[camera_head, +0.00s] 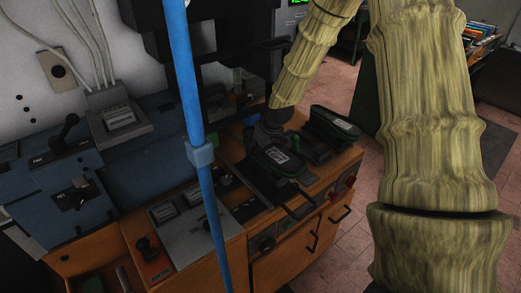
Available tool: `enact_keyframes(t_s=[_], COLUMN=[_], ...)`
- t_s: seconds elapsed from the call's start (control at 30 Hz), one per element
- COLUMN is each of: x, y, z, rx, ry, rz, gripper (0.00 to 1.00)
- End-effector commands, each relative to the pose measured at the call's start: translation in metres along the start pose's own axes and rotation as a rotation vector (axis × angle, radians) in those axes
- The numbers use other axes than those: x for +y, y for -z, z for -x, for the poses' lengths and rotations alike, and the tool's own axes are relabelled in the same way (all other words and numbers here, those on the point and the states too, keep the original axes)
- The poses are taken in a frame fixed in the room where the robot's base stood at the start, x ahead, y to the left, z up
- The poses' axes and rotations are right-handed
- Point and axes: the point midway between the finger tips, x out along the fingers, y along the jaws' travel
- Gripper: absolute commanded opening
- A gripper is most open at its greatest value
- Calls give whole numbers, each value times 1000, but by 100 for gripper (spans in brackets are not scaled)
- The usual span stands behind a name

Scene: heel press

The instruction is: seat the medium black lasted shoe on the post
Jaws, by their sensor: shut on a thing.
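My gripper (268,138), dark grey, is at the middle of the view, at the end of my arm. It is shut on a black lasted shoe (290,168) with a white label on its upward face. The fingers are small and dark against the shoe, so the exact grip is hard to see. The shoe is over the dark machine parts on the wooden bench. Whether it touches them cannot be told. The post cannot be made out. A second black lasted shoe (335,122) with a small label lies just behind and to the right. The labels are too small to read.
A blue upright pole (189,90) with a clamp crosses the view left of the gripper. The wooden bench (280,260) carries grey control panels (190,228) and a red knob (351,181). A blue machine stands at left.

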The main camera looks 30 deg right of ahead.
Motion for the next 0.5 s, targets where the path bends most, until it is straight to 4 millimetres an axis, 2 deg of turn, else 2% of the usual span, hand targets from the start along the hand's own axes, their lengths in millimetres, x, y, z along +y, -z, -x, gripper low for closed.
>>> enact_keyframes(t_s=[0.5], x=[0], y=[-1], z=[-5], rx=[2], ry=[0], rz=[0], gripper=[20])
